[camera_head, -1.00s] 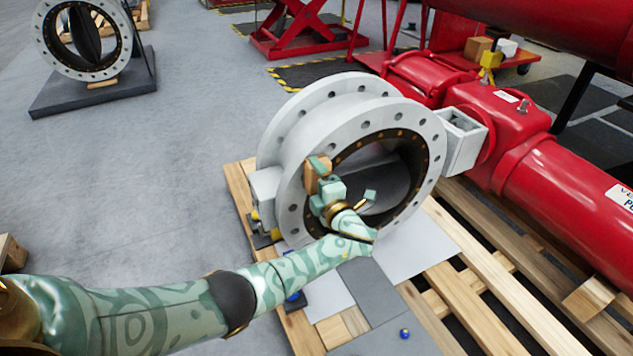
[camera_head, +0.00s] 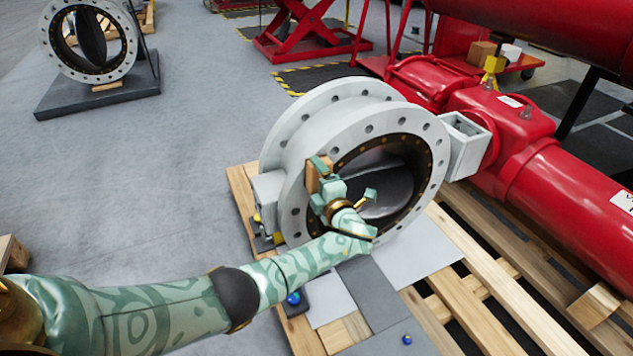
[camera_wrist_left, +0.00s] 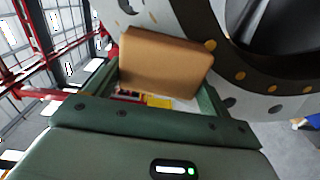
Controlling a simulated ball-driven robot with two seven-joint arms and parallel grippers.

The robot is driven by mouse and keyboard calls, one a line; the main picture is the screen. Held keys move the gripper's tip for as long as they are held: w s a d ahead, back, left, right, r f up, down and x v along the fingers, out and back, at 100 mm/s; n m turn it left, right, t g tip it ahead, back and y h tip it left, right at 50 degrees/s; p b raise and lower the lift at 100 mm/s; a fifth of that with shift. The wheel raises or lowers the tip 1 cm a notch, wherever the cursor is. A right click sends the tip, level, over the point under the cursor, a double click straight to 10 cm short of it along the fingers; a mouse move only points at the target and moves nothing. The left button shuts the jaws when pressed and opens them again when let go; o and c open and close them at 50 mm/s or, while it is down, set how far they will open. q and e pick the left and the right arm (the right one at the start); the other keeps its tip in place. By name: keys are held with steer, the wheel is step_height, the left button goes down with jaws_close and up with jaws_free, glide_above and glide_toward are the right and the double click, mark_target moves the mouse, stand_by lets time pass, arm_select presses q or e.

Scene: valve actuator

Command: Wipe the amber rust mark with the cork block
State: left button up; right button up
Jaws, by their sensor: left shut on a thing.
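My left gripper (camera_head: 322,180) is shut on the cork block (camera_head: 312,178), a tan brick-shaped piece. In the head view the block is at the left side of the pale grey front flange (camera_head: 293,208) of the large round valve. In the left wrist view the block (camera_wrist_left: 165,62) sits between the two green fingers, close to the bolt-holed flange (camera_wrist_left: 190,15). I cannot tell whether it touches the flange face. I see no amber rust mark clearly; the block and gripper hide part of the flange.
The valve stands on a wooden pallet (camera_head: 480,290), joined to a red actuator (camera_head: 515,125) at the right. A second round valve (camera_head: 90,70) stands on a dark plate at the upper left. The grey floor (camera_head: 180,150) between is clear.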

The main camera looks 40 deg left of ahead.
mark_target(328, 150)
arm_select(q)
steer(key=shift+w+d+r, duration=0.4)
steer(key=shift+w+r, duration=0.3)
steer(key=shift+r, duration=0.1)
steer(key=shift+w+d+r, duration=0.4)
steer(key=shift+w+r, duration=0.25)
steer(key=shift+r, duration=0.15)
steer(key=shift+w+d+r, duration=0.4)
steer(key=shift+w+r, duration=0.3)
steer(key=shift+r, duration=0.1)
steer(key=shift+w+r, duration=0.1)
steer(key=shift+r, duration=0.1)
steer(key=shift+s+a+f+p, duration=0.25)
steer(key=shift+s+f+p, duration=0.1)
steer(key=shift+s+f, duration=0.2)
steer(key=shift+s+a+f+p, duration=0.3)
steer(key=shift+s+f, duration=0.15)
steer(key=shift+f, duration=0.1)
steer(key=shift+s+a+f+p, duration=0.15)
steer(key=shift+s+a+f, duration=0.3)
steer(key=shift+s+f, duration=0.3)
steer(key=shift+s+a+f+p, duration=0.15)
steer(key=shift+s+a+f, duration=0.3)
steer(key=shift+f, duration=0.4)
steer(key=shift+s+d, duration=0.1)
steer(key=shift+d, duration=0.05)
